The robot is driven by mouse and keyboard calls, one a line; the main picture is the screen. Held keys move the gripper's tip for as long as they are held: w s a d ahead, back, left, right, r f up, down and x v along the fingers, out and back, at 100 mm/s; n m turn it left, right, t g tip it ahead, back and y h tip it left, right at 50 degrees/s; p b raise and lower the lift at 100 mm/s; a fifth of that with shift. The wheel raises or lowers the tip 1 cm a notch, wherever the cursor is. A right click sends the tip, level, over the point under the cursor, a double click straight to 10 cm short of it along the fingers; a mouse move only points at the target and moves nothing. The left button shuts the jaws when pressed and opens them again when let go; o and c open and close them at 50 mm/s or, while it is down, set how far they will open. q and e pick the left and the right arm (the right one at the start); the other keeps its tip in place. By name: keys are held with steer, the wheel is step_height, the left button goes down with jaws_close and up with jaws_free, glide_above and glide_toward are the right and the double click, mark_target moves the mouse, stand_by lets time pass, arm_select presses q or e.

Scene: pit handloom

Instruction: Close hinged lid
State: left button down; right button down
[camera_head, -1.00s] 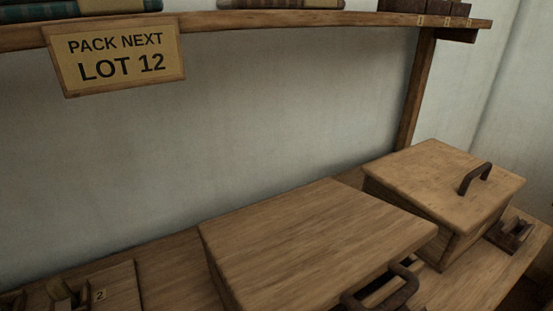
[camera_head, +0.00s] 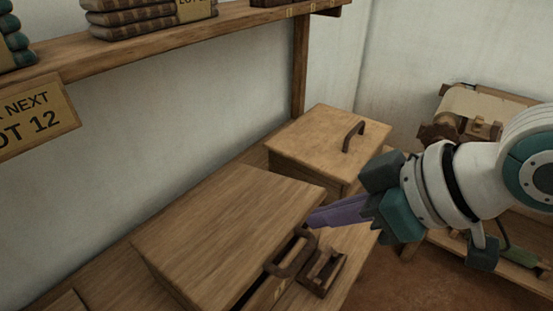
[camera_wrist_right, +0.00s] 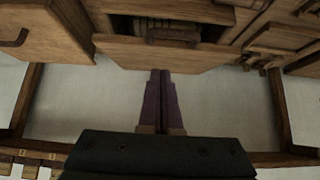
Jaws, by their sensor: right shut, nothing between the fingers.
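The wooden box with the hinged lid (camera_head: 228,225) stands in front of the wall in the head view. Its dark handle (camera_head: 290,254) is on the lid's front edge. A dark gap shows below that edge, so the lid is ajar. In the right wrist view, the lid (camera_wrist_right: 140,55) and handle (camera_wrist_right: 173,38) lie beside an opening with dark, partly green contents (camera_wrist_right: 150,23). My right gripper (camera_head: 312,219) has its purple fingers shut and empty, tips by the lid's right edge near the handle. I cannot tell whether they touch. My left gripper is not in view.
A second wooden box (camera_head: 335,140) with a closed lid stands behind to the right. A small wooden holder (camera_head: 322,273) lies right of the handle. A shelf (camera_head: 130,48) with folded cloth runs above. A low bench (camera_head: 515,262) stands at the far right.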

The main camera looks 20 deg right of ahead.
step_height(320, 180, down, 5)
steer(key=shift+w+a+r, duration=0.1)
steer(key=shift+w+a, duration=0.05)
steer(key=shift+b, duration=0.3)
step_height(320, 180, down, 8)
steer(key=s+d+b, duration=0.1)
steer(key=b, duration=0.4)
steer(key=shift+s, duration=0.3)
steer(key=shift+d, duration=0.15)
